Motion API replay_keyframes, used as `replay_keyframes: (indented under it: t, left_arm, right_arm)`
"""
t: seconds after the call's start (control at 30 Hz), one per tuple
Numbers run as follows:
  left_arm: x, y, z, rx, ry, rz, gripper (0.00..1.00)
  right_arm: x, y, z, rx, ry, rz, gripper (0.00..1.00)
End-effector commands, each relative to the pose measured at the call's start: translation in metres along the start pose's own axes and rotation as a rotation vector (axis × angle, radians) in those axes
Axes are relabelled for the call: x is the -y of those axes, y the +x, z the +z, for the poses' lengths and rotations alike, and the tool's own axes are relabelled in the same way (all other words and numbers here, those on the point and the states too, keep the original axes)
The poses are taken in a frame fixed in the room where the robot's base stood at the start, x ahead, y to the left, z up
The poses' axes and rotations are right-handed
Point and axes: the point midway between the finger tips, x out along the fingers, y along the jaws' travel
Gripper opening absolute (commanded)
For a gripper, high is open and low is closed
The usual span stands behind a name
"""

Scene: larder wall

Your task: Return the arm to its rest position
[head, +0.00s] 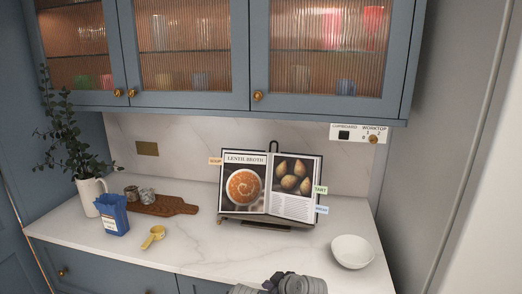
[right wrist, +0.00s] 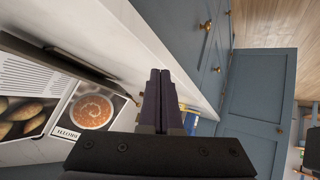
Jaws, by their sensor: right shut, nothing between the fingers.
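My right gripper (head: 270,283) shows at the bottom edge of the head view, in front of the worktop's front edge, with part of my arm beside it. In the right wrist view its two dark fingers (right wrist: 159,78) lie together, shut with nothing between them. It touches nothing that I can see. My left gripper is in neither view.
The marble worktop (head: 195,235) holds an open cookbook (head: 243,188) on a stand, a white bowl (head: 352,251), a yellow scoop (head: 153,237), a blue packet (head: 112,216), a wooden board (head: 170,205) and a white jug (head: 91,194). Glazed cupboards (head: 255,104) hang above.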

Motion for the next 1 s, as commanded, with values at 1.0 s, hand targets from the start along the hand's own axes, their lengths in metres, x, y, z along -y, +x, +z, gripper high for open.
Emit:
replay_keyframes:
  t: [1.0]
  left_arm:
    - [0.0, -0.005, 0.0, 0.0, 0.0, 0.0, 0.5]
  right_arm:
    - [0.05, -0.077, 0.153, 0.885, 0.64, 0.083, 0.0]
